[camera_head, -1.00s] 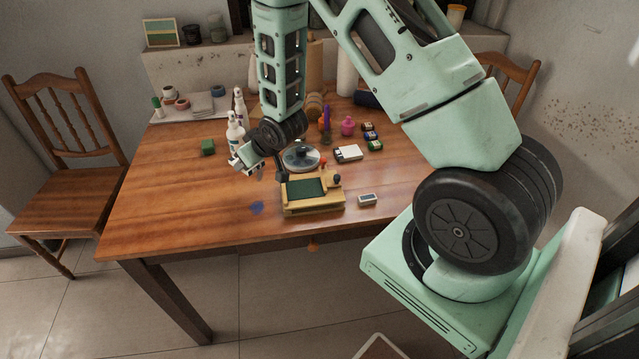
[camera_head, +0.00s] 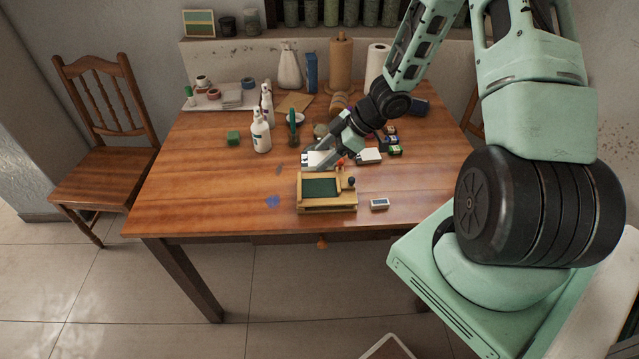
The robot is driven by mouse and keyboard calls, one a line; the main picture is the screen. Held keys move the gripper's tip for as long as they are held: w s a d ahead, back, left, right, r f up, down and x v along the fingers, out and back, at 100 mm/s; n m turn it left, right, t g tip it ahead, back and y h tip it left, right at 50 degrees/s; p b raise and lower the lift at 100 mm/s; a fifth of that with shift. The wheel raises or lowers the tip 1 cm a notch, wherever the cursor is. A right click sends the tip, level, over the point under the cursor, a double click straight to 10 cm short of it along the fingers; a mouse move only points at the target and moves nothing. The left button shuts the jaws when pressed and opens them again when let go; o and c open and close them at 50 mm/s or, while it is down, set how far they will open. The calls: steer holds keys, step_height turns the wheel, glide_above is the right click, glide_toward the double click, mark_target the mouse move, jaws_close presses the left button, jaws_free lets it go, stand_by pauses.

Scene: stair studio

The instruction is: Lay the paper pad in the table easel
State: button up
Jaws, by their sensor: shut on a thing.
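The table easel (camera_head: 327,207) is a light wooden frame with a dark green panel, near the table's front edge. A dark round knob sits at its right end. My gripper (camera_head: 318,164) is just behind the easel, reaching in from the upper right. It is shut on a flat white piece that looks like the paper pad (camera_head: 316,157), held at or above the easel's back edge. The fingers cover part of it. I cannot tell whether it touches the easel.
A white block (camera_head: 369,156) lies right of my gripper, with small dark jars (camera_head: 394,150) beyond. A small pale box (camera_head: 379,204) lies right of the easel.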

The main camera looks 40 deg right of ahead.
step_height(320, 180, down, 9)
steer(key=shift+r+b, duration=0.1)
steer(key=shift+b, duration=0.3)
steer(key=o, duration=1.1)
steer(key=shift+c, duration=0.2)
